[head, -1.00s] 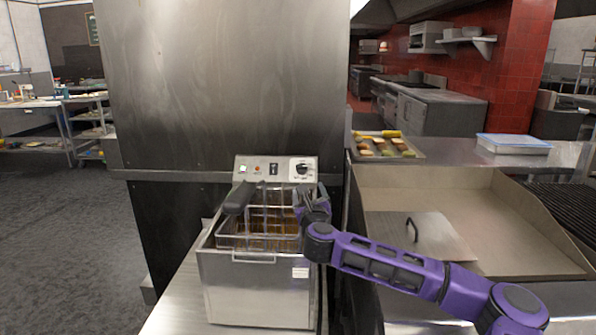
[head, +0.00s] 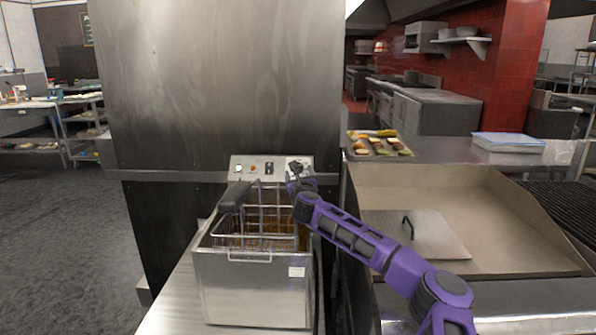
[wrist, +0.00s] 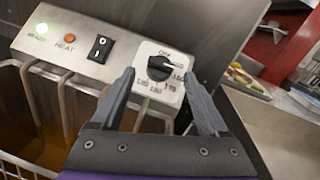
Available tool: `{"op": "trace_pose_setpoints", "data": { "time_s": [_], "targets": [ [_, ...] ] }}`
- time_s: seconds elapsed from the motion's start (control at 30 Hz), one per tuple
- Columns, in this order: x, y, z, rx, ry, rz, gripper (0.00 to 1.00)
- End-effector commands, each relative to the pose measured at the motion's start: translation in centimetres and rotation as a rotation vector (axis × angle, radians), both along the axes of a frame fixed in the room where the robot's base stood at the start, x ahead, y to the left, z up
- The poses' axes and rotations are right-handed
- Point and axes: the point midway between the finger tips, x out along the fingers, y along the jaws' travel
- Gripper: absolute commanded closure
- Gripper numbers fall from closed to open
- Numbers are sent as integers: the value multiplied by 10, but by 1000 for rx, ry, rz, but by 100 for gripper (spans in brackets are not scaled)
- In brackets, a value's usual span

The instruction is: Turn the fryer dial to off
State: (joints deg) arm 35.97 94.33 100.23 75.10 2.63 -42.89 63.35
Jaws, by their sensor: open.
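The fryer (head: 250,290) is a steel box on a steel table, with a wire basket (head: 262,226) over brown oil. Its control panel (head: 241,163) stands at the back. In the wrist view the black fryer dial (wrist: 158,69) sits on a white marked plate, its pointer turned to the right, away from the top mark. My gripper (wrist: 163,84) is open, its two fingers on either side of the dial plate; I cannot tell if they touch it. In the head view my gripper (head: 299,178) covers most of the dial.
The basket's black handle (head: 235,196) rises at the left. A griddle (head: 450,195) lies to the right; a steel wall stands behind.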

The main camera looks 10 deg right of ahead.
Motion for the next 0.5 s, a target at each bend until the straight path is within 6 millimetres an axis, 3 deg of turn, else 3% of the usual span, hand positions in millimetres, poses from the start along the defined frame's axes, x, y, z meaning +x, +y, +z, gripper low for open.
{"op": "trace_pose_setpoints", "data": {
  "time_s": [0.2,0.5],
  "targets": [
    [23,-1,0,-1,1,-1,23],
    [32,-2,0,-1,0,1,23]
  ]
}}
